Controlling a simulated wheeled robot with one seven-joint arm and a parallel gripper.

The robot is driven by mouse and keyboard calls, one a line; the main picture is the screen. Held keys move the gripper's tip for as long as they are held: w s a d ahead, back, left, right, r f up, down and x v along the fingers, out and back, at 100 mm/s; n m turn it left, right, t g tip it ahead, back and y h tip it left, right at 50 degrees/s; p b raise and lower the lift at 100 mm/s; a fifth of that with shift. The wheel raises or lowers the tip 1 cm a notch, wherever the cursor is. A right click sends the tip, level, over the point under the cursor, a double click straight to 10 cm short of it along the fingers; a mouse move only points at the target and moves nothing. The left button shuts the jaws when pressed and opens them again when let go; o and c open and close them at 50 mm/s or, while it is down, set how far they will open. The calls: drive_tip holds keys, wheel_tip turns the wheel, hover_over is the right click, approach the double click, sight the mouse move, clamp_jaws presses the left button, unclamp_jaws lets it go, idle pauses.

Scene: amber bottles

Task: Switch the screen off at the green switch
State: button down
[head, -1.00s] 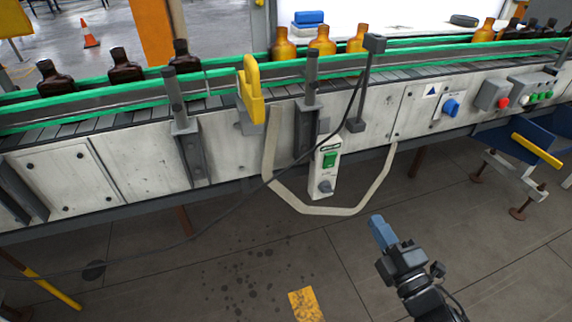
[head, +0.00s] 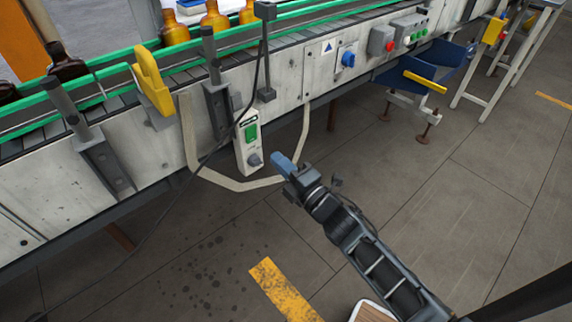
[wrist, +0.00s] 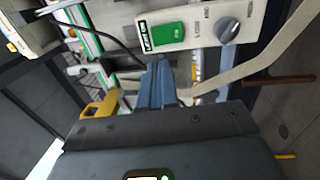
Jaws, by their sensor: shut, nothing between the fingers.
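The green switch (head: 251,132) is on the front of a narrow white control box (head: 241,150) fixed to the conveyor's side. A grey knob (head: 254,160) sits below the switch. In the wrist view the green switch (wrist: 164,36) is near the top centre, with the grey knob (wrist: 228,31) to its right. My gripper (head: 281,162) is shut and empty, its blue fingers beside the box's lower end in the head view. In the wrist view my gripper (wrist: 157,75) points up toward the box, its tips below the switch. I cannot tell whether the fingers touch the box. No screen is identifiable.
A beige strap (head: 240,185) loops below the box, close to my fingers. A black cable (head: 240,115) passes next to the box. A yellow handle (head: 152,80) stands to the left. Amber bottles (head: 214,20) ride the conveyor. The floor at right is largely open.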

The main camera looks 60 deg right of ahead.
sight(250, 132)
drive_tip(key=p+x, duration=0.2)
drive_tip(key=x, duration=0.7)
drive_tip(key=shift+w, duration=0.1)
drive_tip(key=shift+w+d+r, duration=0.1)
drive_tip(key=shift+w+r, duration=0.05)
drive_tip(key=shift+w, duration=0.15)
drive_tip(key=shift+s, duration=0.2)
